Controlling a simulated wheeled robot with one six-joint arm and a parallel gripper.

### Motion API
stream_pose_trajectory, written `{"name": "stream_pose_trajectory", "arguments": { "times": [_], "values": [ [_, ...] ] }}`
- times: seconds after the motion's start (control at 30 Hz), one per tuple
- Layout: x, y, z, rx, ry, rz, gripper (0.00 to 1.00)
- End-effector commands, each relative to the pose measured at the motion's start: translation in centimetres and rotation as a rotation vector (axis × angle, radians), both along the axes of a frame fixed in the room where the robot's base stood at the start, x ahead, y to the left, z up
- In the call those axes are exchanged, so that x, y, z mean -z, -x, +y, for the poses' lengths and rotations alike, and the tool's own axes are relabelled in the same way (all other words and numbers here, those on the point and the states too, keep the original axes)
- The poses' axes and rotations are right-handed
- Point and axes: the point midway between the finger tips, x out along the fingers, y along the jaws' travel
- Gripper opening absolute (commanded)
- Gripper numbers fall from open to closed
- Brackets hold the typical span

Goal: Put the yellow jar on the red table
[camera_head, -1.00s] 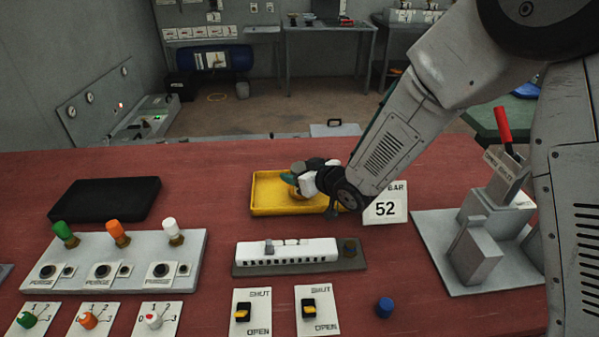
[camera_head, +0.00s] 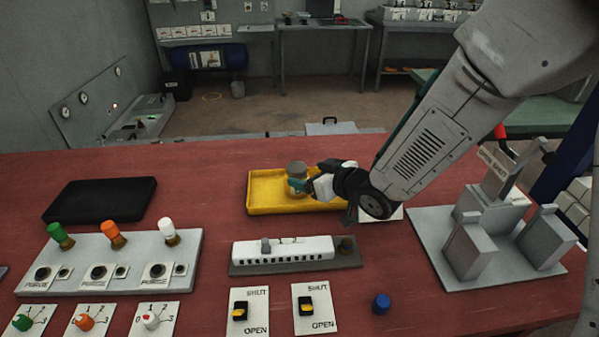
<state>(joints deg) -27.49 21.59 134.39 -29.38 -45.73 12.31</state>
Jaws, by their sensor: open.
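The jar (camera_head: 297,174) stands upright in the yellow tray (camera_head: 262,207), toward its right half. It shows a grey lid and a yellowish lower part. The tray lies on the red table (camera_head: 205,185). My gripper (camera_head: 303,187) reaches in from the right at the jar's lower right side. It is open, with a teal fingertip in front of the jar. The far finger is hidden, and I cannot tell whether the fingers touch the jar.
A black tray (camera_head: 100,199) lies at the left. A panel of coloured knobs (camera_head: 110,262), a white slotted block (camera_head: 283,250), two switch plates (camera_head: 315,308) and a blue cap (camera_head: 381,303) fill the front. A grey lever fixture (camera_head: 490,240) stands at the right. Red table is bare between the trays.

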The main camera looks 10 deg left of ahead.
Motion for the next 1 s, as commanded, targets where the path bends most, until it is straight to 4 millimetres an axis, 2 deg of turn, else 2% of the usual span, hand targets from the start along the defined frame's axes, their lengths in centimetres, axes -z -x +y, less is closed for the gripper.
{"name": "stream_pose_trajectory", "arguments": {
  "times": [0.1,0.3,0.63,0.73,0.77,0.87,0.93,1.0],
  "values": [
    [-1.0,1.4,-1.8,0.002,-0.001,-0.001,0.78],
    [-1.8,2.8,-3.4,0.001,0.000,0.000,0.78],
    [-2.1,3.1,-3.8,0.003,0.002,0.000,0.78],
    [-2.6,2.6,-5.0,0.038,0.030,0.003,0.78],
    [-3.0,2.4,-5.7,0.060,0.047,0.007,0.78],
    [-4.6,1.6,-9.7,0.175,0.135,0.037,0.78],
    [-6.1,1.5,-13.7,0.283,0.210,0.080,0.78],
    [-7.6,2.4,-17.9,0.394,0.281,0.144,0.78]
  ]
}}
